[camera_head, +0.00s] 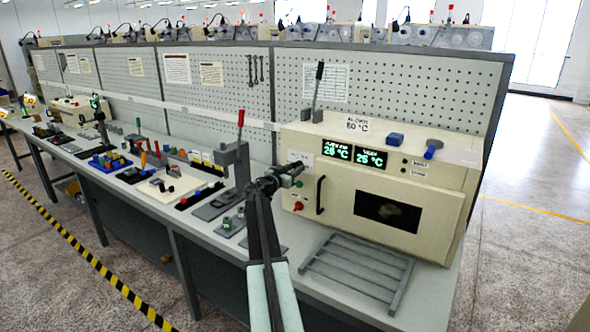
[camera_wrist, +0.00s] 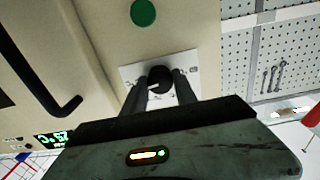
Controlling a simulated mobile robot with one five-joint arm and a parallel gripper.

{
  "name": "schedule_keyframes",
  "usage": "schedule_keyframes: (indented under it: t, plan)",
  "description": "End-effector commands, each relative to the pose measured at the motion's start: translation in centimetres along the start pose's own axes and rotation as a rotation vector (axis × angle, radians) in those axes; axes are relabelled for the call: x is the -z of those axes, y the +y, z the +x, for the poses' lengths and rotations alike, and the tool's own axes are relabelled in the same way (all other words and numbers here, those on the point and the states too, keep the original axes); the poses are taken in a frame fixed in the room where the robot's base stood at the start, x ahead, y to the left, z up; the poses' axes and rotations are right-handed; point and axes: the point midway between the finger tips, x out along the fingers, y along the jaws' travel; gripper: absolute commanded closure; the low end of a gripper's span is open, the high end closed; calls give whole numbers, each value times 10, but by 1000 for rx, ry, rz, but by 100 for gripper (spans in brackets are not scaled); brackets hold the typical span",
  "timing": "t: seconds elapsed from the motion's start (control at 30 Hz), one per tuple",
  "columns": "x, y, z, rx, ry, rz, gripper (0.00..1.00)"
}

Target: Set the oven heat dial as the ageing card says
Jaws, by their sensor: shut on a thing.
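The cream oven (camera_head: 405,160) stands at the right end of the bench, door shut. The ageing card (camera_head: 358,124) is on top of it and appears to read 80 °C; its first digit is blurred. Two green displays (camera_head: 354,155) show temperatures in the twenties. The black heat dial (camera_wrist: 158,78) sits on a white scale plate (camera_wrist: 128,72) in the wrist view. My gripper (camera_wrist: 162,88) is shut on the dial, one finger on each side. In the head view my gripper (camera_head: 297,170) is at the oven's left front and hides the dial. The scale marks are too small to read.
A green button (camera_wrist: 143,13) and a red button (camera_head: 299,206) are below the dial. The black door handle (camera_head: 320,195) is close by. A wire rack (camera_head: 357,268) lies in front of the oven. A red-handled press (camera_head: 238,150) stands to the left.

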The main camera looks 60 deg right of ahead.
Motion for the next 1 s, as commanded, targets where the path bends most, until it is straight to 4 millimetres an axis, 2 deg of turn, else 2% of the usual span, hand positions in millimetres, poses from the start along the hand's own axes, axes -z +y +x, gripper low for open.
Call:
schedule_keyframes:
  t: [0.3, 0.87, 0.9, 0.97, 1.0]
  plan:
    - [-1, 1, 0, -4, -5, 133, 100]
    - [0, 0, 0, -3, -5, 164, 100]
    - [0, 0, 0, -3, -5, 164, 64]
    - [0, 0, 0, -2, -5, 164, 47]
    - [0, 0, 0, -2, -4, 163, 44]
